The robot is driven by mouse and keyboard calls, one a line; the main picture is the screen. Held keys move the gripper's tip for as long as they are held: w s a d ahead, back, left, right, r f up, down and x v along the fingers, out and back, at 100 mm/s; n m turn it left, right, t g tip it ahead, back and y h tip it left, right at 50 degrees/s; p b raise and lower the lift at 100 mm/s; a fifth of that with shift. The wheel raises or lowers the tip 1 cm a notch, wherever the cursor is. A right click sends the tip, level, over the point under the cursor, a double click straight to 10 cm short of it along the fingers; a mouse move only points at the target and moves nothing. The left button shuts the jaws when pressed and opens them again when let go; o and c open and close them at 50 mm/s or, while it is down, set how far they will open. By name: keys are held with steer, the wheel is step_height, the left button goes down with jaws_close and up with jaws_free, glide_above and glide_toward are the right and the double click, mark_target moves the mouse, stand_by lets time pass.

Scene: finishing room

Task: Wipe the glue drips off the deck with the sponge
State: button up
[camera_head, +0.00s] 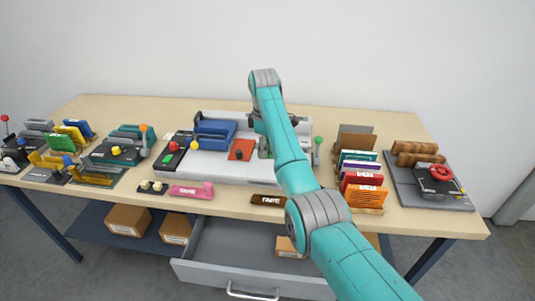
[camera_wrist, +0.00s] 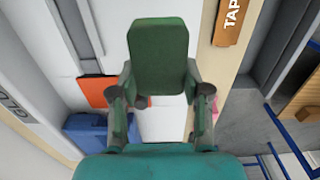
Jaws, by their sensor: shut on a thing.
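The deck (camera_head: 205,165) is a pale grey flat machine bed in the middle of the bench. Part of it also shows in the wrist view (camera_wrist: 160,124). My gripper (camera_wrist: 160,85) is shut on a dark green block, the sponge (camera_wrist: 160,52), which sits between the fingers. In the head view my gripper (camera_head: 265,146) is over the right part of the deck, partly hidden by my arm. I cannot tell whether the sponge touches the deck. I cannot make out any glue drips.
An orange-red plate (camera_head: 241,150) with a dark knob and a blue tray (camera_head: 215,131) are on the deck. A rack of coloured cards (camera_head: 361,180) stands to the right. Brown tape (camera_head: 267,200) and pink tape (camera_head: 192,191) lie along the front edge. An open drawer (camera_head: 225,275) is below.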

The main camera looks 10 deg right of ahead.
steer(key=shift+r, duration=0.9)
